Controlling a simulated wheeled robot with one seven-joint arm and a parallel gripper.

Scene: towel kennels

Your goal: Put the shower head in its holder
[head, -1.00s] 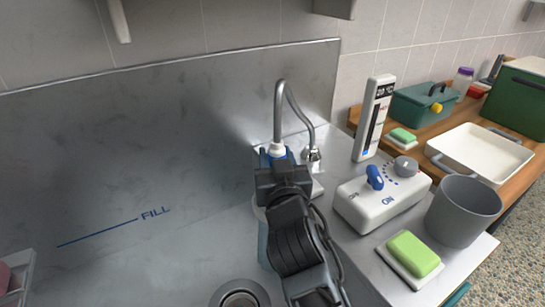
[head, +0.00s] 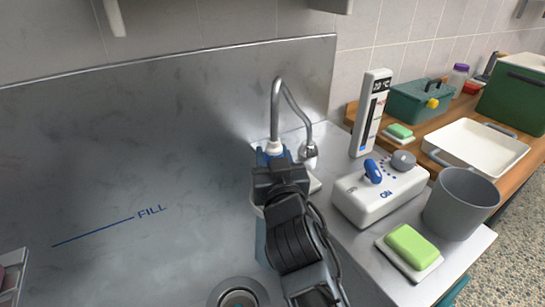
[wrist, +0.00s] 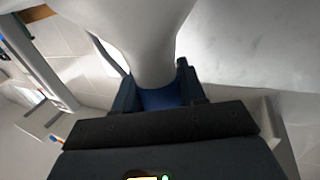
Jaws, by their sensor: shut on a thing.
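My gripper (head: 273,160) is shut on the shower head, whose white part (head: 273,147) shows just beyond the fingers in the head view. In the wrist view a wide white piece (wrist: 140,35) of it narrows to a blue part (wrist: 160,98) between the fingers. My gripper and arm hide much of the area below. I cannot make out the holder with certainty.
A white control box (head: 375,205) with a blue lever, a grey cup (head: 462,203) and green soap (head: 410,245) stand to the right. A thermometer (head: 371,115) stands behind the box. The metal tub wall (head: 130,150) on the left is clear. A drain (head: 238,296) lies below.

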